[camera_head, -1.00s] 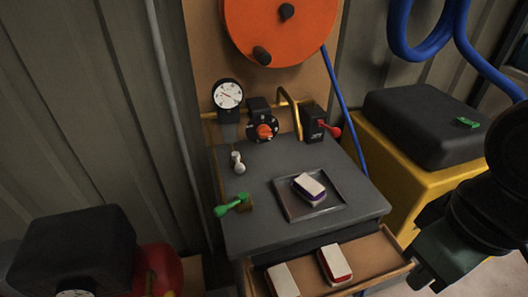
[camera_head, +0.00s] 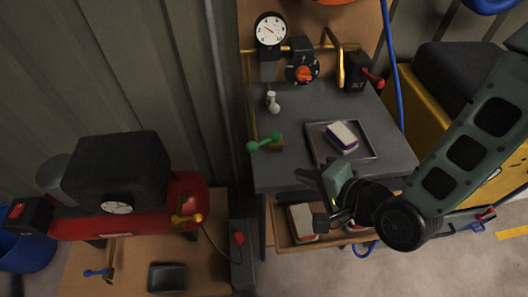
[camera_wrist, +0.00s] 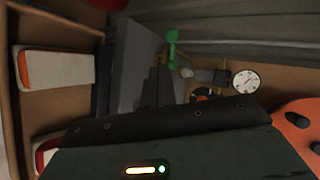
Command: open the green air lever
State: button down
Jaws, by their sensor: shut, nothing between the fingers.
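The green air lever (camera_head: 264,144) sits at the left edge of the grey bench top, on a brass fitting. In the head view its handle points left, lying roughly level. The lever also shows in the wrist view (camera_wrist: 172,48), upper middle. My gripper (camera_head: 328,182) is in front of the bench's front edge, right of and nearer than the lever, clearly apart from it. Its fingers look shut and empty. In the wrist view the dark fingers (camera_wrist: 158,82) point toward the lever side. My forearm reaches in from the right.
A tray (camera_head: 372,155) with a purple-edged block lies on the bench. An open drawer (camera_head: 282,238) with blocks juts out below. A gauge (camera_head: 270,29), an orange-knobbed regulator (camera_head: 303,72) and a red-lever box (camera_head: 358,74) stand behind. A red compressor (camera_head: 190,200) is left.

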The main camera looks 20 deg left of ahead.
jog(key=p, duration=0.3)
send_near(254, 150)
jog(key=shift+m+y, duration=0.3)
jog(key=shift+m, duration=0.1)
jog(key=x, duration=0.4)
jog(key=f+x, duration=0.1)
jog(key=x, duration=0.1)
jog(key=shift+w+f, duration=0.2)
jog(key=shift+w, duration=0.1)
jog(key=shift+a+f+b, duration=0.2)
jog(key=shift+a+b, duration=0.3)
jog(key=shift+b, duration=0.3)
jog(key=shift+w+a+r+b, duration=0.1)
jog(key=shift+a+r+b, duration=0.05)
jog(key=shift+a+b, duration=0.2)
jog(key=shift+r, duration=0.1)
jog(key=shift+d, duration=0.15)
